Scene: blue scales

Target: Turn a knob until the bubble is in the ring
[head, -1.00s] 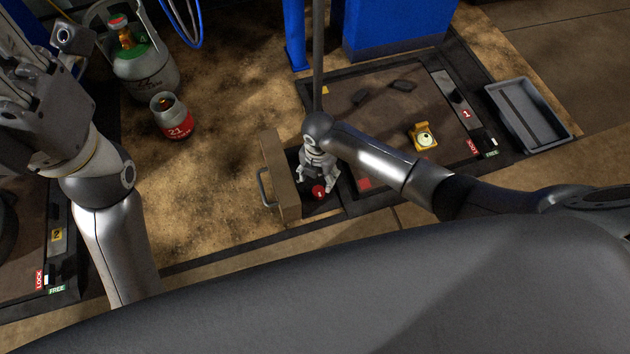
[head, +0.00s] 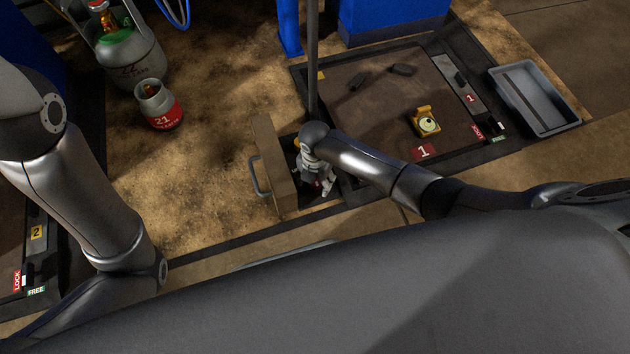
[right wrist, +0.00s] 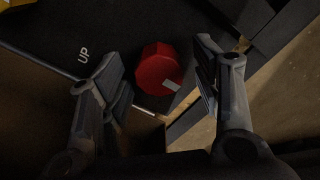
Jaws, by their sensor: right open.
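A red faceted knob (right wrist: 158,68) with a pale mark shows in the right wrist view, between the spread fingers of my right gripper (right wrist: 160,60). The fingers stand on either side of it, with gaps visible. In the head view my right gripper (head: 318,182) points down beside the box with a handle and hides the knob. A yellow level (head: 426,122) with a round pale vial sits on the brown plate (head: 360,120); its bubble is too small to place against the ring. My left gripper is out of view; only its arm shows at the left.
A brown box (head: 277,165) with a handle stands close left of my right gripper. A grey pole (head: 312,60) rises behind it. A grey tray (head: 535,98) lies at the right. Gas cylinders (head: 158,105) stand at the upper left.

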